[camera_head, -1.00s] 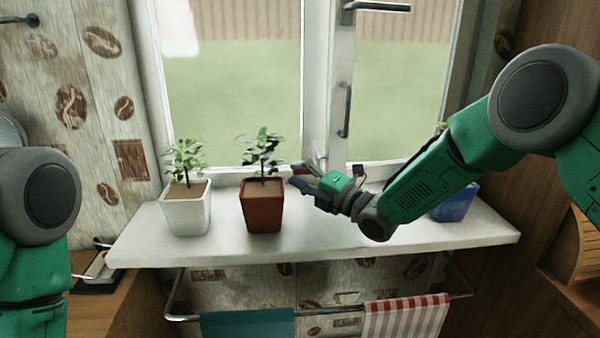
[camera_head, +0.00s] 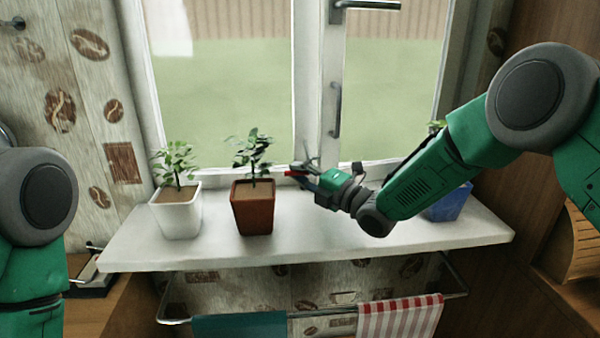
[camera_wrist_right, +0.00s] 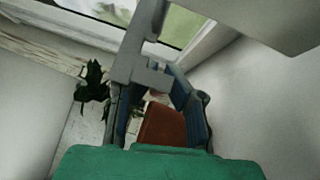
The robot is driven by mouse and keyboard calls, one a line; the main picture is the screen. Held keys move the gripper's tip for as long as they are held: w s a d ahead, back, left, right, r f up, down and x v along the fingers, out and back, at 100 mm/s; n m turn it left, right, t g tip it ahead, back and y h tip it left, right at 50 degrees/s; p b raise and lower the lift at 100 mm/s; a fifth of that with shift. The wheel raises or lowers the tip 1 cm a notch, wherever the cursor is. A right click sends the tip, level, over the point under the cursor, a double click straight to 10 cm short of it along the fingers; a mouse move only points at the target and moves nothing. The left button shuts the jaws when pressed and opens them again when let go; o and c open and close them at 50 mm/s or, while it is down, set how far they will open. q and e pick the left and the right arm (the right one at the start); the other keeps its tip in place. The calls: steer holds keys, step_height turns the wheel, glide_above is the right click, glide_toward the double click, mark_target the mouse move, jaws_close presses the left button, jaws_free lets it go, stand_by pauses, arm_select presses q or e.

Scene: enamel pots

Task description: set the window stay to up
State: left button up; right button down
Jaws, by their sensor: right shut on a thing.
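The window stay shows as a small red-ended piece (camera_head: 291,173) at the foot of the window frame, just right of the plant in the brown pot. My right gripper (camera_head: 304,174) reaches in from the right above the sill, with its fingers around this red end and shut on it. The fingers hide most of the stay, so I cannot tell its exact angle. In the right wrist view my gripper's fingers (camera_wrist_right: 160,110) show in front of the window corner. My left gripper is out of view; only my left arm shows.
The white sill (camera_head: 310,240) carries a white pot (camera_head: 177,213), a brown pot (camera_head: 253,208) close left of my right gripper, and a blue pot (camera_head: 450,204) partly behind my right arm. A dark window handle (camera_head: 362,5) is above. A rail with a striped towel (camera_head: 400,318) hangs below.

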steer(key=shift+s+a, duration=0.2)
steer(key=shift+a, duration=0.1)
